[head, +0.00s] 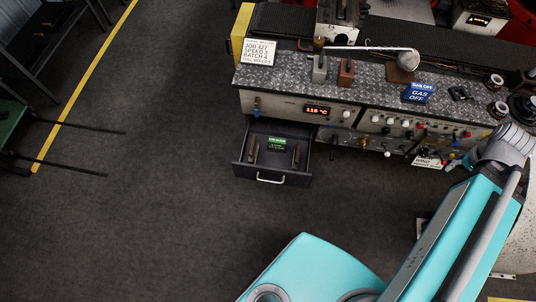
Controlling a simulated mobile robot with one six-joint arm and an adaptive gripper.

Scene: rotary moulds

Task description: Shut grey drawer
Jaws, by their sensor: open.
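The grey drawer (250,173) stands pulled out from the front of the workbench, at the middle of the head view. Its front is dark grey with a pale bar handle (270,180). Inside it lie two dark slim tools (296,155) and a green label card (277,143). My teal arm rises from the lower right to a grey joint at the right edge, well to the right of the drawer. My gripper is not in view.
The workbench (300,78) has a control panel with a temperature display (317,110), knobs and small levers right of the drawer. A ladle (405,58) and blocks lie on top. The dark floor (160,200) left and front of the drawer is clear. Two thin bars (80,125) jut in at left.

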